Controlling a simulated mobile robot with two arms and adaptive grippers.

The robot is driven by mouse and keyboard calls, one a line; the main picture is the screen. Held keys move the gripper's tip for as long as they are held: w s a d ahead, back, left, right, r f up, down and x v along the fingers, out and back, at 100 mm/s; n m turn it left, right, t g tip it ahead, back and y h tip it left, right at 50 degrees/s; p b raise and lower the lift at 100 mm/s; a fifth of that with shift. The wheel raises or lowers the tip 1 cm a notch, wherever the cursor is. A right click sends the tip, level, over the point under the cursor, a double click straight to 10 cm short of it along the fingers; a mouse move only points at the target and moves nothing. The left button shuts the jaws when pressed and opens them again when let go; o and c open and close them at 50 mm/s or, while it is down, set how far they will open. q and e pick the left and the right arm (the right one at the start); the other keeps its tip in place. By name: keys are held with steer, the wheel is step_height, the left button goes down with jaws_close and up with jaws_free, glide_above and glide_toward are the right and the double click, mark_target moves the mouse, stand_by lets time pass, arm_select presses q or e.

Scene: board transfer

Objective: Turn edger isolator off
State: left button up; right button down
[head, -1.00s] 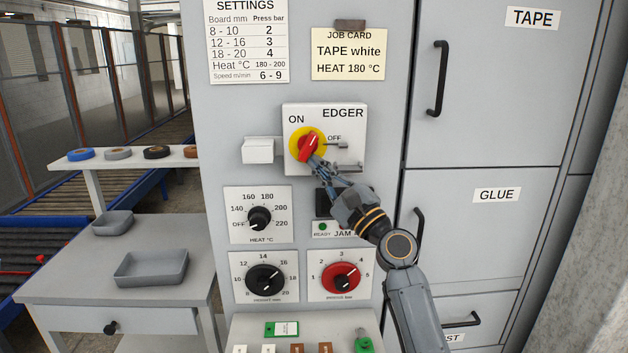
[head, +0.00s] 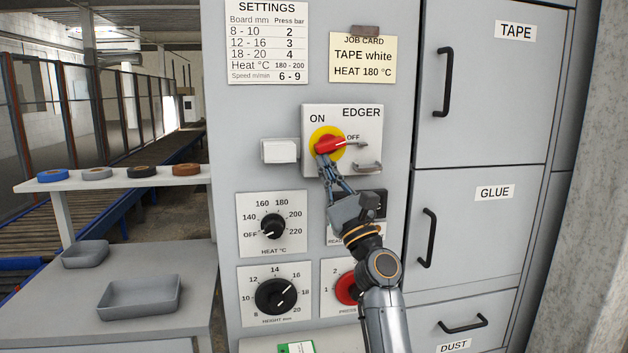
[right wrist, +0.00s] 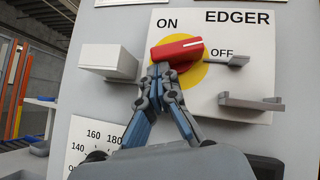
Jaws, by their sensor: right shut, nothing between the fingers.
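The edger isolator is a red rotary handle (head: 331,145) on a yellow disc (head: 318,136), on a white plate (head: 371,117) marked ON, EDGER and OFF. The handle lies nearly level, its white mark toward OFF. It also shows in the right wrist view (right wrist: 178,49). My right gripper (head: 325,166) is shut and empty, its fingertips at the lower left end of the handle; in the right wrist view the fingertips (right wrist: 160,72) overlap the handle's lower left edge. I cannot tell if they touch it. My left gripper is not in view.
A grey box (head: 281,151) sticks out left of the plate, and a grey bracket (head: 368,167) at its lower right. The heat dial (head: 273,227) and height dial (head: 276,296) are below. Cabinets with black handles (head: 444,82) stand at the right. A shelf holds tape rolls at the left.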

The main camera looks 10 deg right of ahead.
steer(key=shift+a+r, duration=0.15)
steer(key=shift+a, duration=0.15)
stand_by(0.7)
steer(key=v, duration=1.2)
